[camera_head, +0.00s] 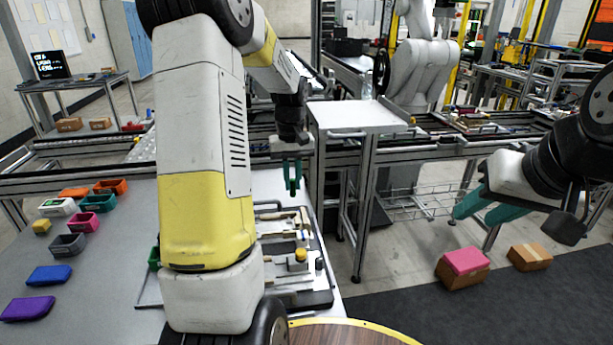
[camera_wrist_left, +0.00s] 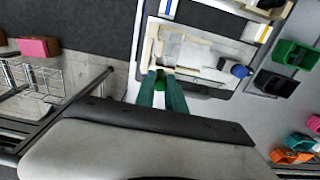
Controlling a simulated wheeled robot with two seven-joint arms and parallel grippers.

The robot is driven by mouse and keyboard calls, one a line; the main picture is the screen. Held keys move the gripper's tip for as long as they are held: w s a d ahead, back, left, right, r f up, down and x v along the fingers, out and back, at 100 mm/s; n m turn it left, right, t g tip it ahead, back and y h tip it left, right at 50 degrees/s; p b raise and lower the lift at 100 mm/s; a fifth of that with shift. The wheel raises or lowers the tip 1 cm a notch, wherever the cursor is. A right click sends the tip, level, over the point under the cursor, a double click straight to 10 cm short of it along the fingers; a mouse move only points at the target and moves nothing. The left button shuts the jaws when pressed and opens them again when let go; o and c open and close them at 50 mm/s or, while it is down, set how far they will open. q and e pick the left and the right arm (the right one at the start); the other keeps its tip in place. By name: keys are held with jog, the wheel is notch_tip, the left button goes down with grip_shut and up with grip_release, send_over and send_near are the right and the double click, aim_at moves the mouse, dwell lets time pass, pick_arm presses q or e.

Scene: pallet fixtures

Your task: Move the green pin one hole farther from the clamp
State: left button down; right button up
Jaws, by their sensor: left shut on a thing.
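My left gripper (camera_head: 292,186) hangs above the far end of the fixture pallet (camera_head: 318,299) on the table, fingers pointing down. In the left wrist view its teal fingers (camera_wrist_left: 162,88) are shut on a small green thing, which looks like the green pin (camera_wrist_left: 160,85). The fingertips reach over one edge of the pallet (camera_wrist_left: 148,32); the pin's lower end and any hole under it cannot be made out. I cannot single out the clamp. My right gripper (camera_head: 480,208) is open and empty, off to the right over the floor.
A blue knob (camera_wrist_left: 239,71) and pale bars stand on the pallet. Coloured bins (camera_head: 98,203) and a purple block (camera_head: 27,308) lie on the table's left. A small white-topped stand (camera_head: 357,116) is beyond the pallet. Boxes (camera_head: 463,268) lie on the floor at right.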

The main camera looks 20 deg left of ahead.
aim_at(293, 196)
pick_arm(q)
jog(key=shift+f, duration=3.15)
jog(key=shift+f, duration=0.25)
jog(key=shift+f, duration=0.75)
jog(key=c, duration=1.3)
grip_release()
jog(key=shift+r, duration=0.15)
notch_tip(293, 196, up, 8)
jog(key=shift+f, duration=0.2)
